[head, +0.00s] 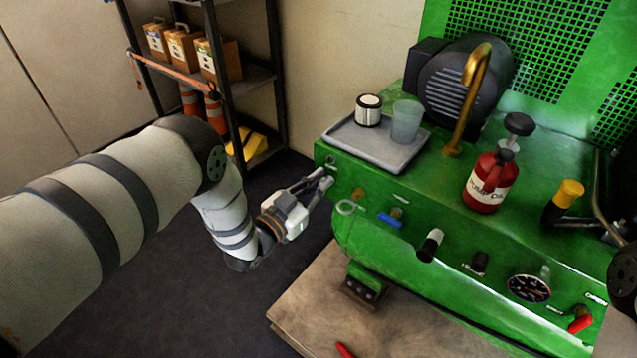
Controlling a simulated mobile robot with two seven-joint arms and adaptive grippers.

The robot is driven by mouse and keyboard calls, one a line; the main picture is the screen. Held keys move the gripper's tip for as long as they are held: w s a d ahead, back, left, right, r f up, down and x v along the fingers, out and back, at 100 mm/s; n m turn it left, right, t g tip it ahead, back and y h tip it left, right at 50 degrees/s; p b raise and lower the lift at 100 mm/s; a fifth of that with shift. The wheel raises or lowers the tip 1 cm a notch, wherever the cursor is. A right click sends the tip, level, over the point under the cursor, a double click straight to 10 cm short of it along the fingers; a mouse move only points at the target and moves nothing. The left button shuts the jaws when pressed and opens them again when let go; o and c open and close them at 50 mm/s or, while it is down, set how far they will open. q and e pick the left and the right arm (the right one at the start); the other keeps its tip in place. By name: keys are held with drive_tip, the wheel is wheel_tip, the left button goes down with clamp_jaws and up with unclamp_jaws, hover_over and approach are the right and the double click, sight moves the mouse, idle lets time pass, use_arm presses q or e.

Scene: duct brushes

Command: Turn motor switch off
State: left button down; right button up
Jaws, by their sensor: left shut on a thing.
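The green machine (430,190) stands at the right, with a row of controls along its front panel. My left gripper (325,181) is at the left end of this panel, with its fingers pointing right. It is shut on a small control there, which the fingers mostly hide. I take this control for the motor switch, but I cannot read a label or tell its setting. A small round fitting (330,160) shows just above the fingertips. My right gripper is not in view.
On top are a grey tray (362,148) and a red bottle (490,185). A shelf (250,80) stands behind.

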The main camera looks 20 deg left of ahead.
use_arm(q)
drive_tip(key=shift+d+m, duration=0.1)
drive_tip(key=shift+m, duration=0.2)
drive_tip(key=m, duration=0.3)
drive_tip(key=shift+s+d+f+m, duration=0.15)
drive_tip(key=shift+s+d+m, duration=0.05)
drive_tip(key=shift+d+m, duration=0.2)
drive_tip(key=m, duration=0.3)
drive_tip(key=f+m, duration=0.1)
drive_tip(key=m, duration=0.1)
drive_tip(key=shift+s+d+m, duration=0.15)
drive_tip(key=shift+d+m, duration=0.15)
drive_tip(key=m, duration=0.4)
drive_tip(key=shift+s+d+f, duration=0.1)
drive_tip(key=shift+d+f, duration=0.05)
drive_tip(key=shift+f, duration=0.15)
drive_tip(key=shift+f+m, duration=0.15)
drive_tip(key=shift+m, duration=0.6)
drive_tip(key=shift+f+m, duration=0.15)
drive_tip(key=shift+m, duration=0.6)
drive_tip(key=c, duration=1.7)
unclamp_jaws()
drive_tip(key=shift+o, duration=0.2)
drive_tip(key=shift+r, duration=0.1)
